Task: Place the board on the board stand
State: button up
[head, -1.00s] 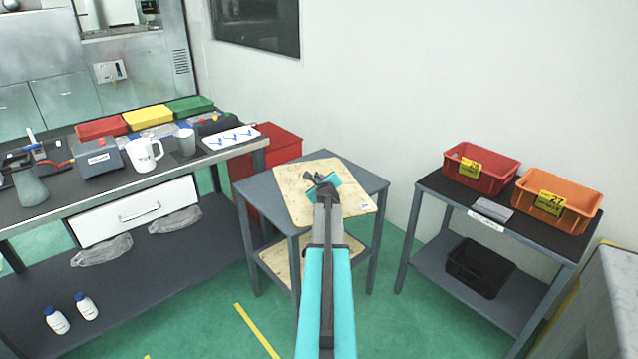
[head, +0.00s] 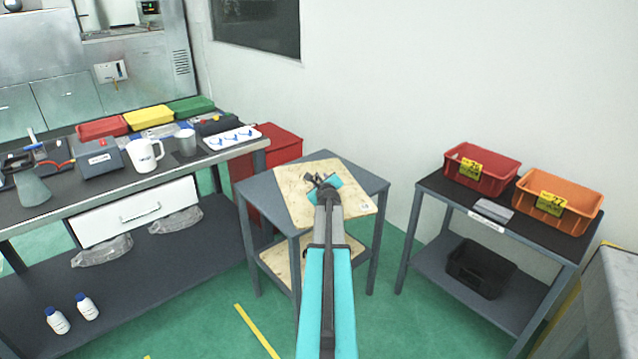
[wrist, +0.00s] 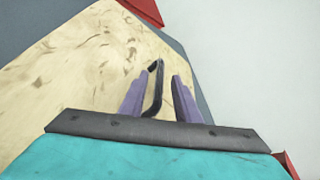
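The board also fills the left of the wrist view (wrist: 75,75). My gripper (head: 314,180) is above the board, near its middle. Whether the fingers touch the board is unclear. I cannot tell which item is the board stand.
A similar pale panel (head: 275,265) is on the small table's lower shelf. A workbench (head: 150,178) with a jug and bins stands left. A red cabinet (head: 284,143) is behind. A right-hand shelf table (head: 440,190) carries red (head: 482,168) and orange (head: 560,205) crates. A wall is close behind.

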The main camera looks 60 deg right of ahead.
jog(key=shift+v, duration=5.4)
